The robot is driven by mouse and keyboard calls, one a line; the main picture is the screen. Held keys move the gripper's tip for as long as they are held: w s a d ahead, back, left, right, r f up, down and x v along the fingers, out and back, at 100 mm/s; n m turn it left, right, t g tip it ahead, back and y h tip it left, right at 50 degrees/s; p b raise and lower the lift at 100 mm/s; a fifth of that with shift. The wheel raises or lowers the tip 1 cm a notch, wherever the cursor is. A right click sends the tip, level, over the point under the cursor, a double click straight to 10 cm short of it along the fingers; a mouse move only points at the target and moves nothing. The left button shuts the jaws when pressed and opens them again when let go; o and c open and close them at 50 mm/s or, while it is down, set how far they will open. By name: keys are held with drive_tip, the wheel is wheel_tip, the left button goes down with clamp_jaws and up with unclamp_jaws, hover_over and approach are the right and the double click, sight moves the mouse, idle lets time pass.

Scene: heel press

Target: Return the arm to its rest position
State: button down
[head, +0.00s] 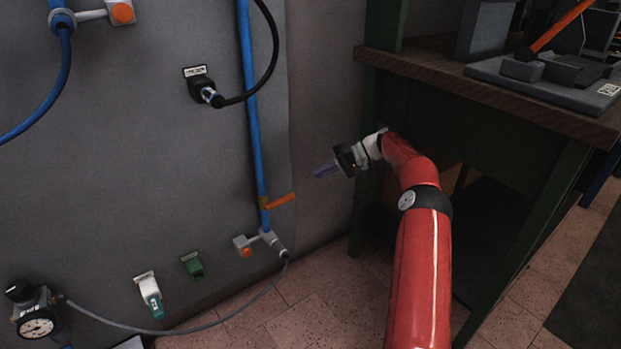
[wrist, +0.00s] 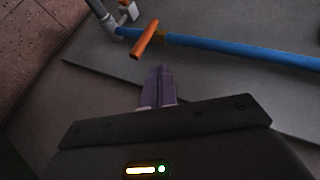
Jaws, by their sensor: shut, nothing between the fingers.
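My red arm reaches up from the bottom of the head view, and my gripper (head: 318,172) is at its end, pointing left toward the grey wall panel. In the wrist view, the purple fingers of my gripper (wrist: 157,72) are together with nothing between them. An orange valve lever (head: 281,201) on the blue pipe (head: 252,110) is to the left of and below the fingertips in the head view. In the wrist view, the orange lever (wrist: 145,39) lies just beyond the fingertips, with a visible gap.
A wooden-topped workbench (head: 490,95) with dark green legs stands right beside my forearm. A grey press base (head: 540,78) sits on it. A black plug (head: 203,86), a green connector (head: 193,265) and a pressure gauge (head: 37,326) are on the wall panel. Tiled floor shows below.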

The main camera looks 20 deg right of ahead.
drive_tip(key=shift+s+d+r, duration=0.1)
drive_tip(key=shift+d+r, duration=0.05)
drive_tip(key=shift+d, duration=0.2)
drive_tip(key=s+a+r+n+g+h, duration=0.15)
drive_tip(key=s+a+r+h, duration=0.25)
drive_tip(key=a+r, duration=0.55)
drive_tip(key=s+a+r+h, duration=0.4)
drive_tip(key=s+a, duration=0.4)
drive_tip(key=s, duration=0.3)
drive_tip(key=s+r+m+t+h, duration=0.1)
drive_tip(key=s+r+t+h, duration=0.2)
drive_tip(key=s, duration=1.4)
drive_tip(key=s+d+f, duration=0.1)
drive_tip(key=s+f, duration=0.1)
drive_tip(key=s, duration=0.4)
drive_tip(key=s+d+f+t+h, duration=0.1)
drive_tip(key=s+f, duration=0.1)
drive_tip(key=s, duration=0.4)
drive_tip(key=shift+s+d+f+m, duration=0.15)
drive_tip(key=shift+s+d+m, duration=0.1)
drive_tip(key=shift+m, duration=0.1)
